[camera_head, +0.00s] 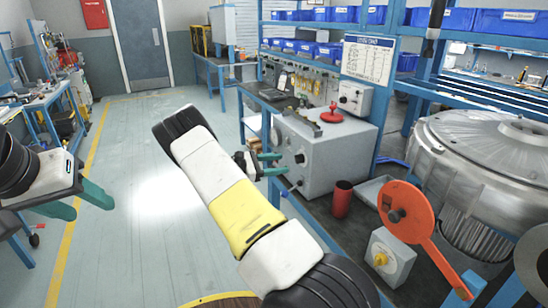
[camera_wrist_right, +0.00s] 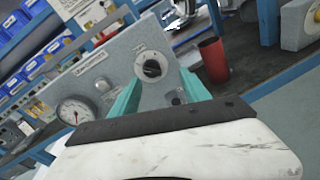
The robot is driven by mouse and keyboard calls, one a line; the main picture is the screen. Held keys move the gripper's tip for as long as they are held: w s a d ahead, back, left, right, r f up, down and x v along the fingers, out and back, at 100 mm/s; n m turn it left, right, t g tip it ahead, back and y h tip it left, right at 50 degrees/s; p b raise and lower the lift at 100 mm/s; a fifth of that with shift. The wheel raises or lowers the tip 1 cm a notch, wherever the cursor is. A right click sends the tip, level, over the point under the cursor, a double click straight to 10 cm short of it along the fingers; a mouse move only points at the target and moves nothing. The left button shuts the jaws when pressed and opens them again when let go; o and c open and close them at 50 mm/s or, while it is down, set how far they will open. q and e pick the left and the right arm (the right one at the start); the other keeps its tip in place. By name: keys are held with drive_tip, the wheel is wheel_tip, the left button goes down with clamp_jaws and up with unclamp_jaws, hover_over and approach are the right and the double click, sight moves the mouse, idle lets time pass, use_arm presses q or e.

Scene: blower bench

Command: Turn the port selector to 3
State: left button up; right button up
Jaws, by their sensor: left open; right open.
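A grey box (camera_head: 340,150) stands on the bench, with a red handwheel on top. In the right wrist view, the front panel of the box (camera_wrist_right: 110,75) carries a black knob (camera_wrist_right: 152,68) on a round white dial, which I take as the port selector. The dial's marks are too small to read. My right gripper (camera_head: 270,163) is open and empty, pointing at this panel; in the wrist view its teal fingertips (camera_wrist_right: 160,82) lie below and beside the knob, apparently apart from it. My left gripper (camera_head: 82,205) is open and empty at the far left, away from the bench.
A round gauge (camera_wrist_right: 73,110) sits on the same panel. A red cup (camera_head: 342,198) stands right of the box. A small box with a yellow knob (camera_head: 381,259), an orange lever (camera_head: 408,212) and a large metal housing (camera_head: 480,165) are further right.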

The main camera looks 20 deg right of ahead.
sight(299, 159)
drive_tip(key=w+d+f+n+h, duration=0.1)
drive_tip(key=d, duration=0.6)
drive_tip(key=shift+w+t, duration=0.25)
drive_tip(key=shift+t, duration=0.15)
drive_tip(key=shift+c, duration=0.2)
clamp_jaws()
